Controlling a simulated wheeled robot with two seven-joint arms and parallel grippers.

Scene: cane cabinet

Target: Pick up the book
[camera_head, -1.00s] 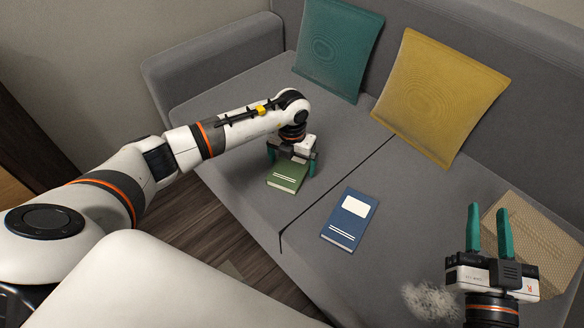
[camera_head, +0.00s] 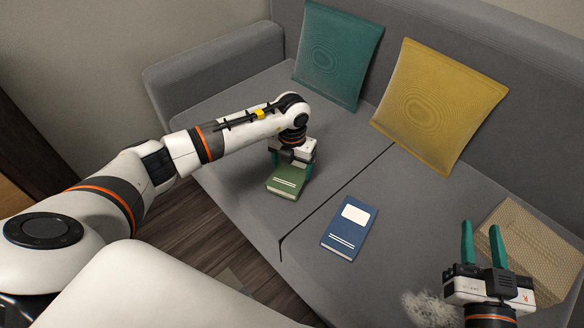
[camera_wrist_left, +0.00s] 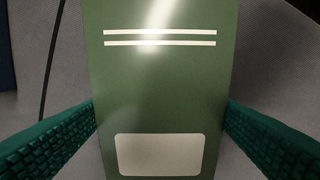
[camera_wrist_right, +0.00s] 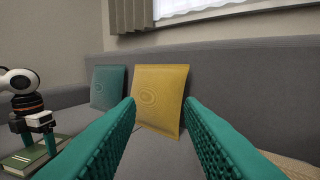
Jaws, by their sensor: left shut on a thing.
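A green book (camera_head: 285,182) with two pale stripes and a pale label lies on the left seat of the grey sofa. My left gripper (camera_head: 291,168) points down over it and is shut on its two long sides. The left wrist view shows the green cover (camera_wrist_left: 160,85) between the two teal fingers. I cannot tell whether the book is clear of the seat. A blue book (camera_head: 350,227) with a white label lies flat on the right seat, apart from both grippers. My right gripper (camera_head: 482,227) is open and empty, fingers pointing up, at lower right.
A teal cushion (camera_head: 336,55) and a yellow cushion (camera_head: 438,105) lean on the sofa backrest. A woven tan item (camera_head: 535,240) lies behind my right gripper, and a fluffy grey thing (camera_head: 428,308) is beside it. The seat around the blue book is clear.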

